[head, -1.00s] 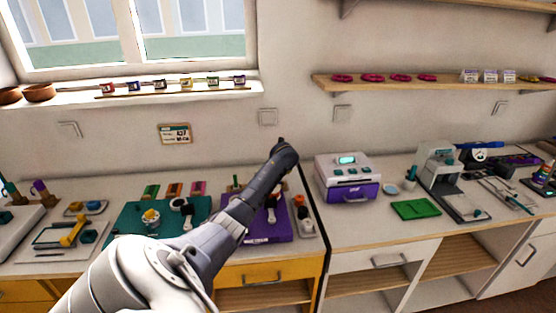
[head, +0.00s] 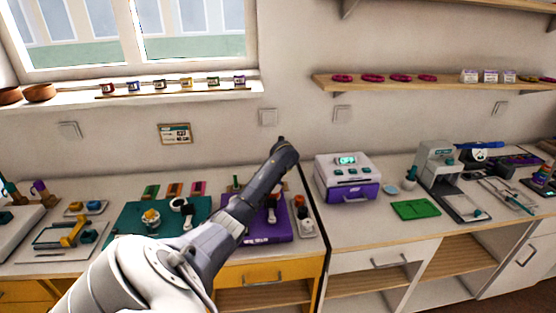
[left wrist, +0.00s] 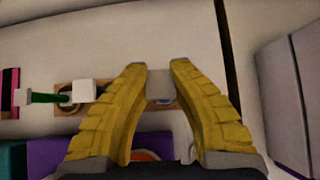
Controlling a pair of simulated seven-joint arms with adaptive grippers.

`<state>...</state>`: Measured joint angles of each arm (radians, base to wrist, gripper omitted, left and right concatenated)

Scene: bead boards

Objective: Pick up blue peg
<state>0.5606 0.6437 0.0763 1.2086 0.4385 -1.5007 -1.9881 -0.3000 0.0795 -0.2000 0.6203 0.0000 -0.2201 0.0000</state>
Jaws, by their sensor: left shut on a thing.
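My left gripper (left wrist: 160,82) has yellow ridged fingers. Their tips are closed around a small pale grey piece (left wrist: 160,90) above a wooden base. My right gripper is not in view.
A purple board (head: 275,229) lies under my left arm, with a small tray (head: 306,229) right of it. A teal mat (head: 125,217) lies to the left. A white and purple machine (head: 345,180) and a green tray (head: 415,209) stand to the right.

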